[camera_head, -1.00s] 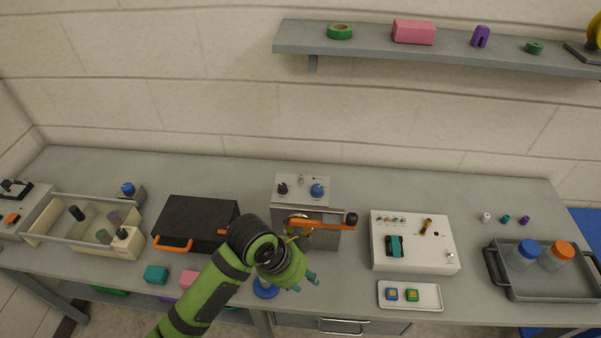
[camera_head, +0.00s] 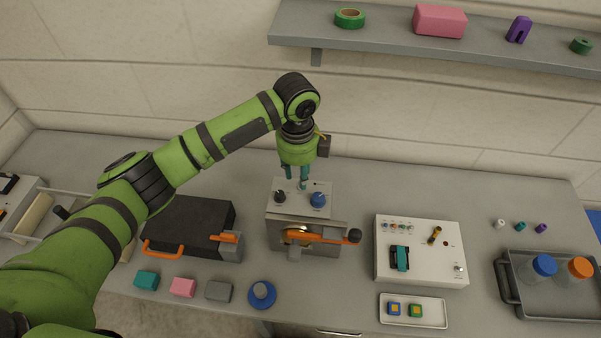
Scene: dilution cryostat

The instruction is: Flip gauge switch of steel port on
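The steel port (camera_head: 272,229) is a metal box near the middle of the bench. Its top panel carries a black knob (camera_head: 280,197) and a blue knob (camera_head: 318,199). The small gauge switch between and behind these knobs is mostly hidden by my fingertips. An orange lever with a black end is on the port's front. My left gripper (camera_head: 296,178) points down over the back of the top panel. Its two teal fingers are apart with a narrow gap, and the right fingertip is at the switch's place. I cannot tell whether it touches. My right gripper is out of view.
A black box with orange handles (camera_head: 189,222) stands left of the port and a white control box (camera_head: 388,265) stands right. Small blocks and a blue round-based piece (camera_head: 262,296) lie in front. The shelf (camera_head: 400,48) is above, behind the arm.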

